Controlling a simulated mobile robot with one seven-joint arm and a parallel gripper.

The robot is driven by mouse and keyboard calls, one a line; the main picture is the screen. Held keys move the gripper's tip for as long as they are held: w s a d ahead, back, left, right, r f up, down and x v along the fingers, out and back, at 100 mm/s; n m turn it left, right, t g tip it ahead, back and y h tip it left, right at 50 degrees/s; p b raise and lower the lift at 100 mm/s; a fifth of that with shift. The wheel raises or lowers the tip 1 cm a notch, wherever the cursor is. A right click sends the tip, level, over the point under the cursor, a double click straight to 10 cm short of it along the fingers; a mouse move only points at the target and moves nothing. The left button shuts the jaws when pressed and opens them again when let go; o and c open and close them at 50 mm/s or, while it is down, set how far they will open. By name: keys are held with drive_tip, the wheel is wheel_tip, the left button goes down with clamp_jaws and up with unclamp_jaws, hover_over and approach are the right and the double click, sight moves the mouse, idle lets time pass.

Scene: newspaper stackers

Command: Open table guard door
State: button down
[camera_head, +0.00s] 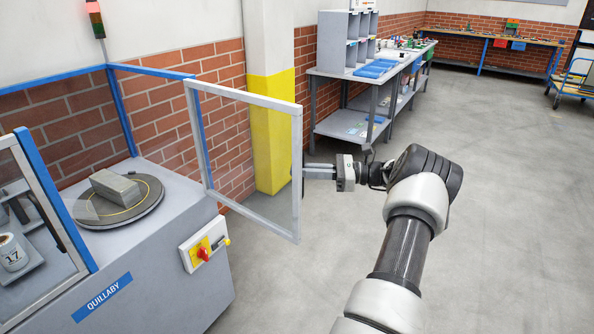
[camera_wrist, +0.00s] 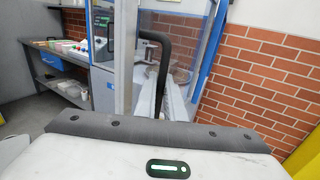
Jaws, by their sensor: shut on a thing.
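The table guard door (camera_head: 297,205) is a clear panel in a pale grey frame. In the head view it stands swung out from the blue-framed guard, its free edge to the right over the floor, well past the table's edge. My gripper (camera_head: 308,172) is shut on the dark door handle (camera_wrist: 160,55) at that free edge. The wrist view shows the curved black handle between my gripper's fingers (camera_wrist: 166,100), with the door's frame (camera_wrist: 126,50) beside it. The head view shows little of the handle. The round turntable (camera_head: 122,203) with a grey block (camera_head: 115,186) lies uncovered.
The table's cabinet (camera_head: 160,290) carries a red switch on a yellow plate (camera_head: 203,248) below the door. A yellow-and-white pillar (camera_head: 272,130) stands behind the door. A grey bench (camera_head: 340,75) is further back. The floor (camera_head: 500,200) to the right is clear.

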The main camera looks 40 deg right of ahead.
drive_tip(key=shift+d, duration=0.25)
idle(0.3)
drive_tip(key=c, duration=1.8)
unclamp_jaws()
drive_tip(key=shift+c, duration=0.2)
drive_tip(key=b+v, duration=0.3)
drive_tip(key=v, duration=1.4)
drive_tip(key=shift+d, duration=0.15)
drive_tip(key=shift+s, duration=0.1)
